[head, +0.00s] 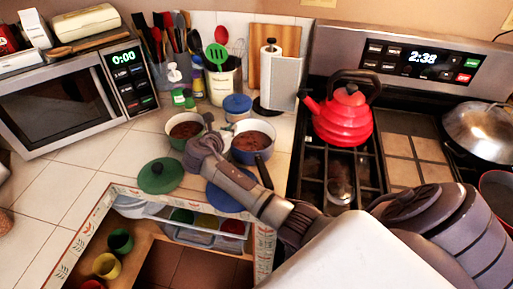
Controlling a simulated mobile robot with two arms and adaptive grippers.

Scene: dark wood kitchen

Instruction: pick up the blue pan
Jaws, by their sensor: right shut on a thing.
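The blue pan (238,150) is on the tiled counter left of the stove, with brown contents and a dark handle (264,172) pointing toward the lower right. My right gripper (212,136) reaches in from the lower right and is shut at the pan's left side, between it and the green pan (176,140). The fingertips are small and partly hidden, so the exact grip spot is unclear. The pan looks at counter height; I cannot tell whether it is lifted. My left gripper is not in view.
A green lid (160,176) and a blue lid (225,197) lie in front of the pans. A red kettle (342,112) is on the stove at right. An open drawer (180,262) with cups is below.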

